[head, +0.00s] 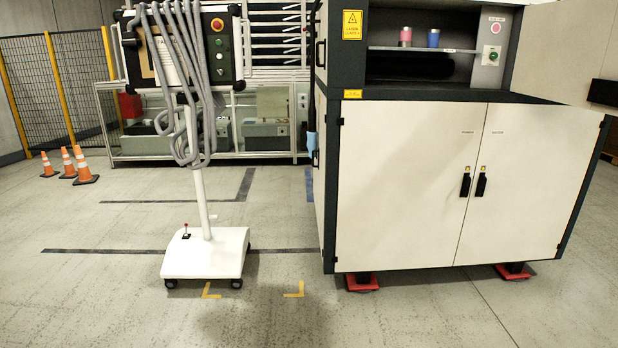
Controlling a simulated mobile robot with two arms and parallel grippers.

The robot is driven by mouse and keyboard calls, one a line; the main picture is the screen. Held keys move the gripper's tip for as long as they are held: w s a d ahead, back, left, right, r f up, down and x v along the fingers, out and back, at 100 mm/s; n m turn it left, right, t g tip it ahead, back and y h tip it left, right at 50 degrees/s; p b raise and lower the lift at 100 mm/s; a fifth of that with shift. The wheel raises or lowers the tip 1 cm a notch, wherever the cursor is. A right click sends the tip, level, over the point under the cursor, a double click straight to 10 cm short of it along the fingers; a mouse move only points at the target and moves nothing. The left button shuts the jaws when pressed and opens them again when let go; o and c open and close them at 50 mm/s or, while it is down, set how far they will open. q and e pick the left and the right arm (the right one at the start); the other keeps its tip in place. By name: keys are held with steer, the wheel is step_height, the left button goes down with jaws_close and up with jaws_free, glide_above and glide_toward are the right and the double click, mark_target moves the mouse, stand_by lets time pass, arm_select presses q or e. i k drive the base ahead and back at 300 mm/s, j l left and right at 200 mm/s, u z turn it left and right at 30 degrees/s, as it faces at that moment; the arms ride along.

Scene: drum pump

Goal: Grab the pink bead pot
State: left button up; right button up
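The pink bead pot (405,37) is a small pink cylinder with a lighter top. It stands upright on a narrow shelf (420,49) in the recess of the big cabinet, near the top of the head view. A similar blue pot (433,38) stands a little to its right, apart from it. Neither of my grippers shows in the head view.
The cabinet (400,180) has two white doors with black handles. A wheeled stand (205,252) with a control box and hanging grey hoses is left of it. Orange cones (83,167) stand far left. The floor in front is clear.

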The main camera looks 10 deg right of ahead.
mark_target(406, 33)
steer(key=i+z, duration=0.15)
steer(key=i, duration=0.9)
steer(key=i+j+z, duration=0.1)
steer(key=i, duration=0.95)
steer(key=j, duration=0.1)
